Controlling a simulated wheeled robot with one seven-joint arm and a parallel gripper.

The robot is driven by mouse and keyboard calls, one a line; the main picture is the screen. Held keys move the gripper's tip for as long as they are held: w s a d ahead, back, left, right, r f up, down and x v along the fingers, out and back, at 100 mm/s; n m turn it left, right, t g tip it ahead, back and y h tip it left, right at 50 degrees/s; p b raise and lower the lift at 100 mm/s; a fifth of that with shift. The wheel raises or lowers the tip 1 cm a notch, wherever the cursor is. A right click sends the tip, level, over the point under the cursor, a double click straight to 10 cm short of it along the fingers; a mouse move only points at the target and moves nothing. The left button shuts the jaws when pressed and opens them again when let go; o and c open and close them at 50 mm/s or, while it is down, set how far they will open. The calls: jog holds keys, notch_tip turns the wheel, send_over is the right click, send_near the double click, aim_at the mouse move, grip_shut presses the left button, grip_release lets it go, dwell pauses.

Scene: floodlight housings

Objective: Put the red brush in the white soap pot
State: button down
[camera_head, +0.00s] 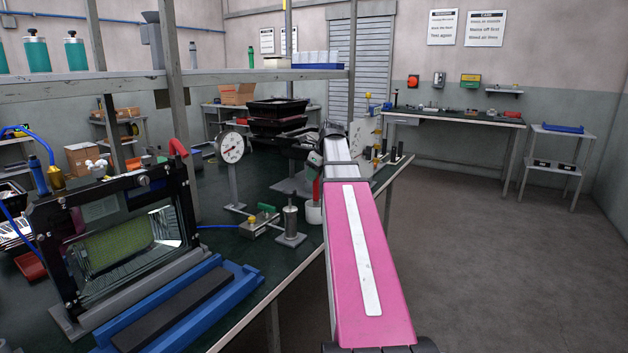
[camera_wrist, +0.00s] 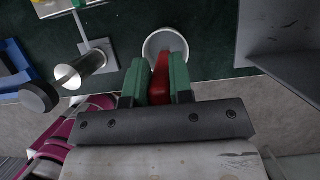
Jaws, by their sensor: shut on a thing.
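My gripper (camera_wrist: 160,72) is shut on the red brush (camera_wrist: 160,84), which sits between its green fingers in the wrist view. The brush's far end overlaps the near part of the white soap pot's opening (camera_wrist: 183,44) in that view. In the head view the red brush (camera_head: 316,190) shows just above the white pot (camera_head: 314,213), partly hidden by my pink arm. I cannot tell whether the brush's lower end is inside the pot or above it.
A metal cylinder on a stand (camera_head: 291,220) and a small valve block (camera_head: 259,222) stand left of the pot. A dial gauge (camera_head: 231,148) rises behind them. The dark green bench top's edge is close by, with open floor to the right.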

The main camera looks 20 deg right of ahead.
jog(key=shift+f, duration=0.85)
jog(key=c, duration=1)
grip_release()
jog(key=v, duration=1.2)
